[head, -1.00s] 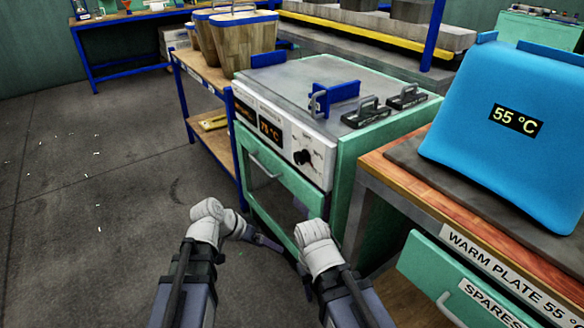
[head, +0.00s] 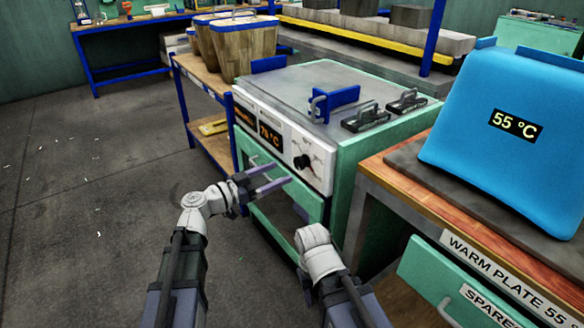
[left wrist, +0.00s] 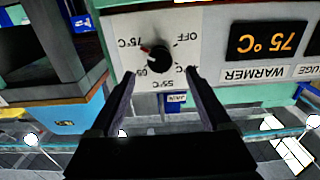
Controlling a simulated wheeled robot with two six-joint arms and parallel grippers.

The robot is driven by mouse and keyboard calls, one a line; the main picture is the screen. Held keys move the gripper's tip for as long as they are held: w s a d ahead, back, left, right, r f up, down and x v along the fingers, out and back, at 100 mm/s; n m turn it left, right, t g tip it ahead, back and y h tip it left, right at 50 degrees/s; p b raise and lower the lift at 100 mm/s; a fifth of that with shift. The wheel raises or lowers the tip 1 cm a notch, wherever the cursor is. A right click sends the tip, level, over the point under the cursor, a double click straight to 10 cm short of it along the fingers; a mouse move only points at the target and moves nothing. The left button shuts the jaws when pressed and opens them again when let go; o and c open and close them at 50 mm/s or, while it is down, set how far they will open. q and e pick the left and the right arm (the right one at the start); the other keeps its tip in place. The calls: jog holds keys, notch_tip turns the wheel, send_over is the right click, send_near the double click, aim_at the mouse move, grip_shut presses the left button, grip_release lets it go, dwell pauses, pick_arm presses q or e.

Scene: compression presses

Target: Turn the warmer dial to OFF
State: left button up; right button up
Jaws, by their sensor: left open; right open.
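The warmer dial (head: 301,161) is a black round knob on the white front panel of the green warmer (head: 345,190). In the left wrist view, upside down, the dial (left wrist: 158,57) has its red mark toward the 75°C label, away from OFF (left wrist: 187,38). The display (left wrist: 262,41) reads 75 °C. My left gripper (head: 279,173) is open and empty, its fingers pointing at the panel just short of the dial. In the left wrist view its fingertips (left wrist: 160,76) straddle the area by the dial without gripping it. My right gripper (head: 304,283) is low, mostly hidden behind its own wrist.
Wooden baskets (head: 243,48) stand on the shelf at left.

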aim_at(297, 165)
pick_arm(q)
jog(key=x, duration=0.5)
jog(key=shift+w+d, duration=0.25)
jog(key=shift+d, duration=0.1)
grip_shut()
dwell(0.4)
